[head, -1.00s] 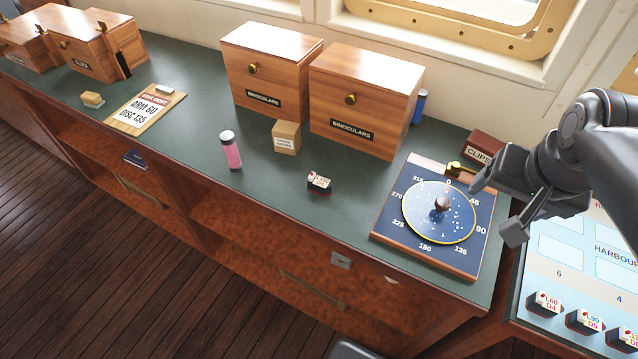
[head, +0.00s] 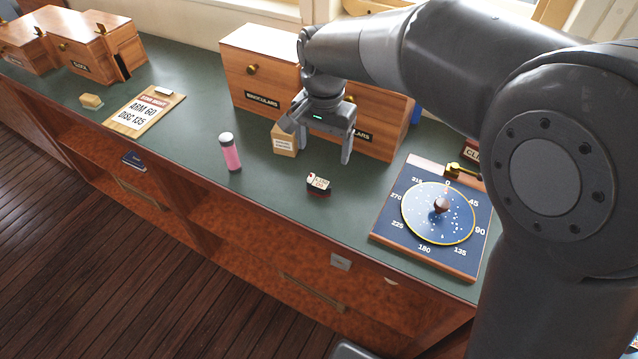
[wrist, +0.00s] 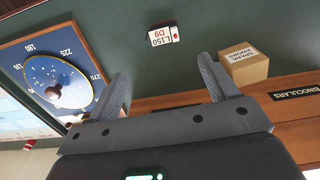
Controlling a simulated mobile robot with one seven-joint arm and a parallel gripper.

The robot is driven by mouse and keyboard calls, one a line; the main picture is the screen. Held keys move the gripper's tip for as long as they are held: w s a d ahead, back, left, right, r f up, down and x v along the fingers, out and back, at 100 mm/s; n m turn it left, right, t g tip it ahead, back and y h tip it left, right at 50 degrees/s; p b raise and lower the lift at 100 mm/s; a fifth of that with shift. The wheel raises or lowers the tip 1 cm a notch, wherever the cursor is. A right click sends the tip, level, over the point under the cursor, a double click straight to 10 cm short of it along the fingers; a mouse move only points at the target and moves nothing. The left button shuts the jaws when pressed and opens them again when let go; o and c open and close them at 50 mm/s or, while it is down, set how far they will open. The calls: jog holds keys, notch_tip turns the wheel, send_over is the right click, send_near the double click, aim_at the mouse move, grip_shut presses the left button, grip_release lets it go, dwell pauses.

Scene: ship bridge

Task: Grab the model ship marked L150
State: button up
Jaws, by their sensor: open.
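The model ship marked L150 (head: 319,185) is a small dark block with a white top and a red spot, standing on the green counter left of the dial board. In the wrist view its label reads L150 D9 (wrist: 161,38). My gripper (head: 322,145) is open and empty, above and behind the ship in the head view. In the wrist view the open fingers (wrist: 164,80) point toward the counter, with the ship beyond and between them, apart from both.
A small spare-knobs box (head: 284,140) stands left of my gripper, near one finger. A pink bottle (head: 231,152) stands further left. Binoculars boxes (head: 262,75) stand behind. The dial board (head: 385,235) lies to the right. Counter around the ship's front is clear.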

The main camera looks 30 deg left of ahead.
aim_at(319, 183)
jog(key=f, duration=1.1)
jog(key=shift+s+a, duration=0.25)
jog(key=shift+s, duration=0.05)
jog(key=shift+c, duration=0.2)
